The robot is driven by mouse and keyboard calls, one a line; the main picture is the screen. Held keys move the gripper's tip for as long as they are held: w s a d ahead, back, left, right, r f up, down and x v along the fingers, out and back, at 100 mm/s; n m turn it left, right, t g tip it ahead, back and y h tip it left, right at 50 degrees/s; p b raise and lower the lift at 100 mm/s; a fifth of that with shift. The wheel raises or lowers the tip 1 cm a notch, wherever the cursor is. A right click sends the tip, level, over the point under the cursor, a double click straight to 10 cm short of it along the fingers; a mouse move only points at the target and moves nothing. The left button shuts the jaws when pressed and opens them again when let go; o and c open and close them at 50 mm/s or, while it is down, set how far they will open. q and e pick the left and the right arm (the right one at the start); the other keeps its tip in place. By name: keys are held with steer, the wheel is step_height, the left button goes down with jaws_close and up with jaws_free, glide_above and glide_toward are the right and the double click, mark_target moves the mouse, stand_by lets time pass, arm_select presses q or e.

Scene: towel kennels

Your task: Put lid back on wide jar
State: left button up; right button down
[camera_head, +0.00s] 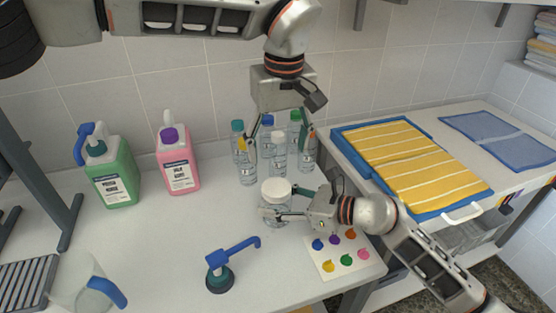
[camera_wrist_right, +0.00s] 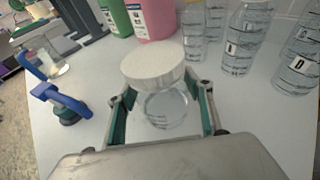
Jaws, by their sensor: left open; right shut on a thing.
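The wide clear jar (camera_head: 274,214) stands on the counter with a white lid (camera_head: 275,188) at its top. In the right wrist view the lid (camera_wrist_right: 152,65) covers the top of the jar (camera_wrist_right: 166,108); I cannot tell whether it is fully seated. My right gripper (camera_head: 278,205) is shut on the jar, one finger on each side of its body below the lid, as its fingers (camera_wrist_right: 163,112) also show. My left gripper (camera_head: 278,147) is open, pointing down above and behind the jar, its fingers in front of the bottles and apart from the lid.
Several clear bottles (camera_head: 247,172) stand close behind the jar. A green jug (camera_head: 115,183) and a pink jug (camera_head: 179,172) stand further left. A blue pump (camera_head: 220,280) is in front, a dotted colour card (camera_head: 345,262) at right.

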arm_select(q)
steer(key=shift+r, duration=0.4)
arm_select(e)
steer(key=c, duration=0.9)
jaws_free()
steer(key=shift+o, duration=0.2)
steer(key=v, duration=1.2)
arm_select(q)
steer(key=shift+s+d, duration=0.1)
